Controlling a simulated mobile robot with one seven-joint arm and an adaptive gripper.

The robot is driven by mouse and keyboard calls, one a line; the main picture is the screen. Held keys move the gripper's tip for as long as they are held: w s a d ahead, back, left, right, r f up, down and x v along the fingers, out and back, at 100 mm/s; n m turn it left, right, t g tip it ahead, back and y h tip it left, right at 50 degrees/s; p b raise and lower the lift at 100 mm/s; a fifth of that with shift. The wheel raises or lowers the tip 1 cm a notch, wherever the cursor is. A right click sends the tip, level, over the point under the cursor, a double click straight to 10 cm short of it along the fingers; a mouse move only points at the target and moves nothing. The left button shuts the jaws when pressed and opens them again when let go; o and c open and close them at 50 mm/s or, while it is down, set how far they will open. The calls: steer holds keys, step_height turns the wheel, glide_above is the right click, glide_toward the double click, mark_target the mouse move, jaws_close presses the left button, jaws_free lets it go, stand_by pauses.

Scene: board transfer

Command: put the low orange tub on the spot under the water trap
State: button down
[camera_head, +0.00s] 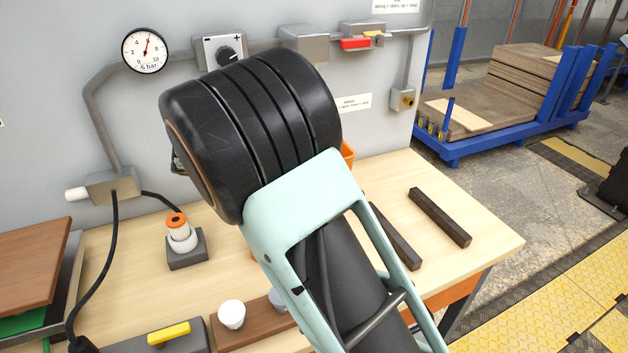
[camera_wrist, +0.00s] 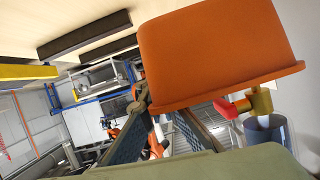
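The orange tub (camera_wrist: 215,55) fills the upper right of the wrist view, which shows the bench upside down. A small orange part of it (camera_head: 348,154) shows behind my arm in the head view. My gripper (camera_wrist: 153,104) is shut on the tub's rim and wall at one end; one finger is partly hidden behind the tub. The water trap (camera_wrist: 268,131) has a clear bluish bowl and a brass drain tap with a red handle, close beside the tub's rim. My arm hides the trap in the head view. The spot under it is not visible.
Two dark bars (camera_head: 440,217) lie on the right of the wooden bench (camera_head: 478,200). An orange-topped white fitting (camera_head: 180,234) stands at left, and a white knob (camera_head: 231,314) is on a brown board in front. A gauge (camera_head: 145,50) and pipes line the wall.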

steer(key=w+f, duration=0.1)
steer(key=f, duration=0.1)
steer(key=w+a+f, duration=0.1)
steer(key=w+f, duration=0.2)
steer(key=f, duration=0.1)
steer(key=shift+w+a, duration=0.4)
steer(key=shift+f, duration=1.6)
steer(key=shift+f+b, duration=0.2)
steer(key=shift+b, duration=0.15)
steer(key=c, duration=2.2)
jaws_free()
steer(key=shift+o, duration=0.2)
steer(key=shift+r, duration=0.1)
steer(key=shift+r+p, duration=0.15)
steer(key=shift+p, duration=0.2)
steer(key=v, duration=1.2)
